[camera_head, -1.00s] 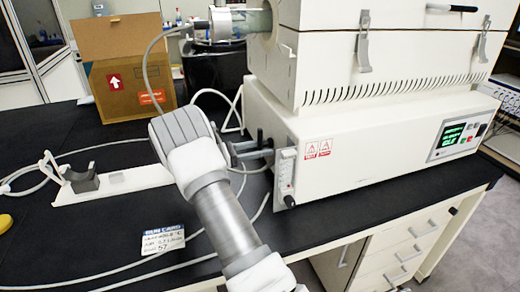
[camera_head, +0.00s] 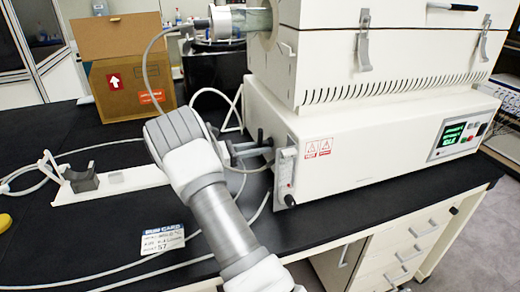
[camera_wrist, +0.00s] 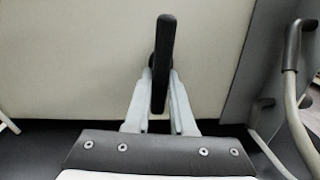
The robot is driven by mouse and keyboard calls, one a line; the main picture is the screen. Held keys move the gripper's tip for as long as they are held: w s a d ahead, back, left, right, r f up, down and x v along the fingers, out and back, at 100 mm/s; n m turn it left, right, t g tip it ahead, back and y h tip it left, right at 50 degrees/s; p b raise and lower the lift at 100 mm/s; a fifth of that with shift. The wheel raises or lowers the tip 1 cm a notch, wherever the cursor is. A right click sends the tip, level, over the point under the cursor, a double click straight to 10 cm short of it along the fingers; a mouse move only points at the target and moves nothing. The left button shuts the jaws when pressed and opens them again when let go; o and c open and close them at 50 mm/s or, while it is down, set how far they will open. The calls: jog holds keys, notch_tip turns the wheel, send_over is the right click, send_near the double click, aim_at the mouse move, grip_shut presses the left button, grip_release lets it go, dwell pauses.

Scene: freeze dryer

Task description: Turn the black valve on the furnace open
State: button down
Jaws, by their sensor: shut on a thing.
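The black valve (camera_wrist: 166,45) shows in the wrist view as an upright, elongated handle in front of the furnace's pale side wall. My gripper (camera_wrist: 161,85) is shut on it, with one grey finger on each side of the handle's lower part. In the head view, my gripper (camera_head: 252,148) reaches from the left to the side of the cream furnace (camera_head: 380,130). A small dark part of the valve (camera_head: 261,136) shows there beside the fingers. The valve's base is hidden.
A flowmeter panel (camera_head: 285,170) with a dark knob is on the furnace's near corner. A grey hose (camera_wrist: 292,90) is right of my fingers in the wrist view. A cardboard box (camera_head: 130,75) and a white stand (camera_head: 115,182) are on the black bench to the left.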

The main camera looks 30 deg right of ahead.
jog(key=m, duration=0.1)
jog(key=m+b, duration=0.1)
jog(key=m, duration=0.2)
jog(key=shift+w+r, duration=0.15)
jog(key=shift+w, duration=0.1)
jog(key=m+b, duration=0.1)
jog(key=m, duration=0.1)
jog(key=m+b, duration=0.1)
jog(key=m, duration=0.1)
jog(key=shift+w+d+r+m, duration=0.1)
jog(key=shift+w+m, duration=0.1)
jog(key=shift+m, duration=0.2)
jog(key=m+b, duration=0.2)
jog(key=m, duration=0.2)
jog(key=shift+w+r+b, duration=0.1)
jog(key=shift+r+b, duration=0.1)
jog(key=shift+b, duration=0.1)
jog(key=shift+r+m+b, duration=0.25)
jog(key=shift+m+b, duration=0.65)
jog(key=shift+m, duration=1.2)
jog(key=c, duration=0.8)
grip_release()
jog(key=shift+o, duration=0.2)
